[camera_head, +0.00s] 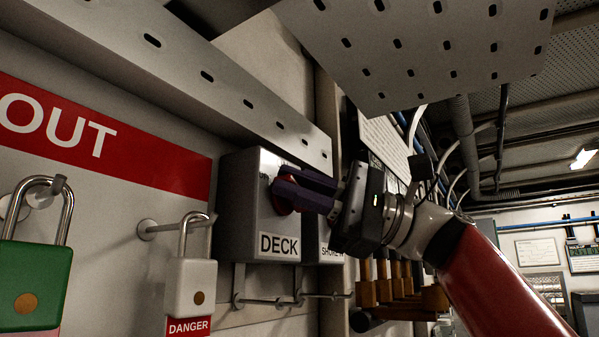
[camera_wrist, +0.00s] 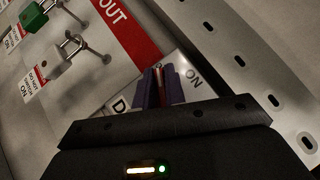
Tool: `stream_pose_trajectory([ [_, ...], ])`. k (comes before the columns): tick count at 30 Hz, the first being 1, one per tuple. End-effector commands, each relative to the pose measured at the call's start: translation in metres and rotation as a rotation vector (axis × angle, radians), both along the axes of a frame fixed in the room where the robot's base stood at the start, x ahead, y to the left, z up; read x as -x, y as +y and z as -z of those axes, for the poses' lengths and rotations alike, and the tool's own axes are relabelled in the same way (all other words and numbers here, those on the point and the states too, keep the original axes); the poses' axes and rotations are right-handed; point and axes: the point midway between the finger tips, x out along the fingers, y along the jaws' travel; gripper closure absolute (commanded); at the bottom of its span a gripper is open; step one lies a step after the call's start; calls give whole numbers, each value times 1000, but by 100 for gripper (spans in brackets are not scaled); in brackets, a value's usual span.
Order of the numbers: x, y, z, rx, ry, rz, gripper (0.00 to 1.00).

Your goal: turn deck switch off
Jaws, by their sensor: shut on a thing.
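The deck switch is a grey box (camera_head: 247,205) on the wall, with a "DECK" label at its lower front. It also shows in the wrist view (camera_wrist: 122,92), where "ON" is printed on its face. Its red handle (camera_head: 284,208) is mostly hidden by my fingers. A thin red part of the handle (camera_wrist: 159,74) shows between them in the wrist view. My gripper (camera_head: 288,190) reaches in from the right, and its dark purple fingers are shut on the red handle. Whether the handle points at on or off I cannot tell.
A lockout board with a green padlock (camera_head: 32,285) and a white padlock (camera_head: 190,287) is at the left. A second grey box (camera_head: 325,240) sits behind the deck box. A perforated metal channel (camera_head: 190,70) runs above; a hook rail (camera_head: 275,301) runs below.

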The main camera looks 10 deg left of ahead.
Motion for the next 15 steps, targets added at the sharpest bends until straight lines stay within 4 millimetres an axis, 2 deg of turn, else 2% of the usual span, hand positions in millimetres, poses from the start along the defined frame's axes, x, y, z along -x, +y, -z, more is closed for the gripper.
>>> stream_pose_trajectory([
  [15, 1, 0, 2, 33, -78, -2, 100],
])
